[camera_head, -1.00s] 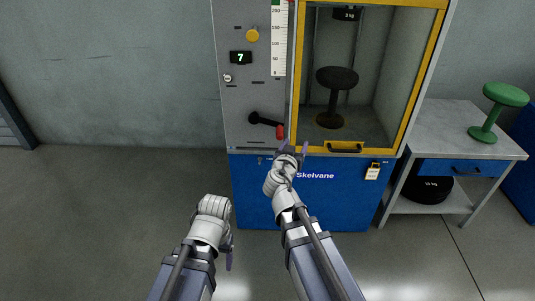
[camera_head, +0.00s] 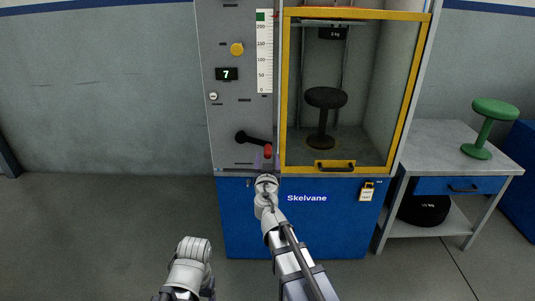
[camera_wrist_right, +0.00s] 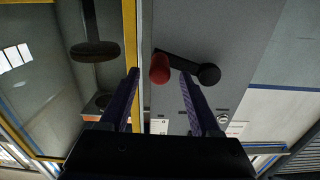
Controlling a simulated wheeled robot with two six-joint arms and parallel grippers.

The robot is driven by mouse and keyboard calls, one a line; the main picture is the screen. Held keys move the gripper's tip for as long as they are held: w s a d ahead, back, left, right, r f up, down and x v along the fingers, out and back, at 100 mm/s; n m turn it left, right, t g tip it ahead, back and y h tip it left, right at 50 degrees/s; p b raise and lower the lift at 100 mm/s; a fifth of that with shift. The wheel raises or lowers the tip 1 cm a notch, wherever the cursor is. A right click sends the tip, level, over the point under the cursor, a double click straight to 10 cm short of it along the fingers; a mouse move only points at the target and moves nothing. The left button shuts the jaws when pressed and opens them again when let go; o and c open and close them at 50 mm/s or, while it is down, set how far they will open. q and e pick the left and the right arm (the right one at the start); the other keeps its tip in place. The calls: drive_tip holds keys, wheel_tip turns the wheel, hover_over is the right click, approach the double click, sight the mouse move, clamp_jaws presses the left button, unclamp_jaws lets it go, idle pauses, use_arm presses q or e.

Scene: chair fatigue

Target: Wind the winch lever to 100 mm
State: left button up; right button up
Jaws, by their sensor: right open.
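The winch lever (camera_head: 255,140) is a black crank arm on the grey panel, with a red knob (camera_head: 268,151) at its lower right end. My right gripper (camera_head: 267,160) is open just below the red knob. In the right wrist view the right gripper (camera_wrist_right: 160,88) has its two purple fingers apart, and the red knob (camera_wrist_right: 160,68) shows beyond and between the fingertips. I cannot tell whether a finger touches the lever. The height scale (camera_head: 264,60) is on the panel above, marked in numbers. My left arm shows at the lower left, but its fingers are hidden.
A yellow-framed door (camera_head: 284,90) stands right of the panel, with a dark stool (camera_head: 321,130) behind it. A display (camera_head: 227,74) reads 7. A yellow button (camera_head: 237,49) is above it. A side table (camera_head: 440,135) with a green stool (camera_head: 490,120) stands at the right.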

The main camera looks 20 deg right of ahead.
drive_tip(key=x, duration=0.4)
drive_tip(key=shift+w, duration=0.2)
drive_tip(key=shift+c, duration=0.3)
clamp_jaws()
idle(0.9)
